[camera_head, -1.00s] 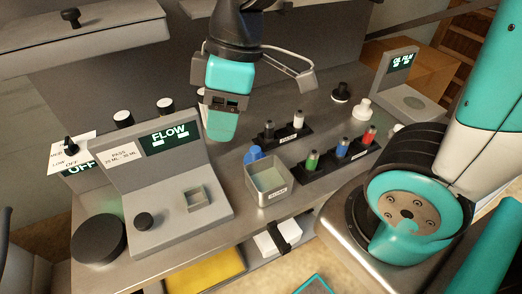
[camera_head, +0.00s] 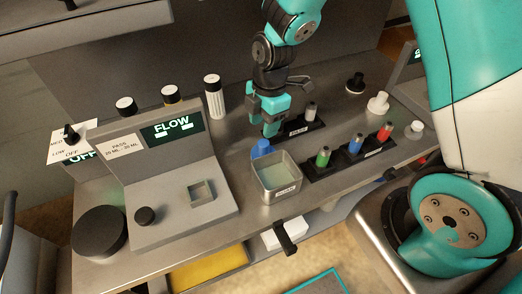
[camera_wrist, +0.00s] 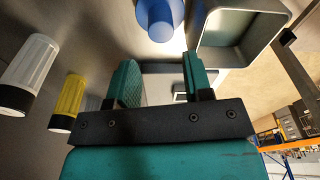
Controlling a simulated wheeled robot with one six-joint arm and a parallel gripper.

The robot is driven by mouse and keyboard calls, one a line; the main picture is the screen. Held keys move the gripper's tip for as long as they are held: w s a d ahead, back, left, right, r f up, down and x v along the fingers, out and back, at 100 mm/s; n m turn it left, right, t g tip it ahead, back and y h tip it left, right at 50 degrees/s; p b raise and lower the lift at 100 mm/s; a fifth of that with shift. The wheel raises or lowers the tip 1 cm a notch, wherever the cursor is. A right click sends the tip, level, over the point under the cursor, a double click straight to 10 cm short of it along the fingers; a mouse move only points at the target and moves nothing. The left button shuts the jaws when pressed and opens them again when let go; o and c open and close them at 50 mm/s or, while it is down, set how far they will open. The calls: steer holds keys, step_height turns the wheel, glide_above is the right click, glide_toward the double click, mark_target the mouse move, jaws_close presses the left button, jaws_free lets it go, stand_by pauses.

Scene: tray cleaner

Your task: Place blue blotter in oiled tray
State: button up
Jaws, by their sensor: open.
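A blue rounded piece (camera_head: 262,148) stands on the bench behind an open square metal bin (camera_head: 268,190). A blue-banded piece (camera_head: 354,145) stands in the front black rack; I cannot tell which blue thing is the blotter. A small square tray (camera_head: 200,194) sits on the FLOW console; I cannot tell whether it or the bin is oiled. My gripper (camera_head: 265,115) is open and empty, pointing down just behind the blue rounded piece. In the wrist view, that blue piece (camera_wrist: 160,18) and the bin (camera_wrist: 237,52) lie beyond the fingers (camera_wrist: 160,80).
Green-banded (camera_head: 322,157) and red-banded (camera_head: 384,132) pieces share the front rack. A rear rack (camera_head: 305,127) is close beside my gripper. Several capped bottles (camera_head: 213,97) stand behind the FLOW console (camera_head: 165,190). A black disc (camera_head: 99,231) is at the left.

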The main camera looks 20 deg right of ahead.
mark_target(264, 142)
steer(key=shift+s+a+f+p, duration=0.1)
steer(key=shift+f+p, duration=0.4)
steer(key=shift+f, duration=1.45)
steer(key=shift+s+f+p, duration=0.1)
steer(key=shift+f+p, duration=0.35)
steer(key=shift+f, duration=1.45)
steer(key=c, duration=0.8)
steer(key=shift+o, duration=0.2)
steer(key=shift+w, duration=0.1)
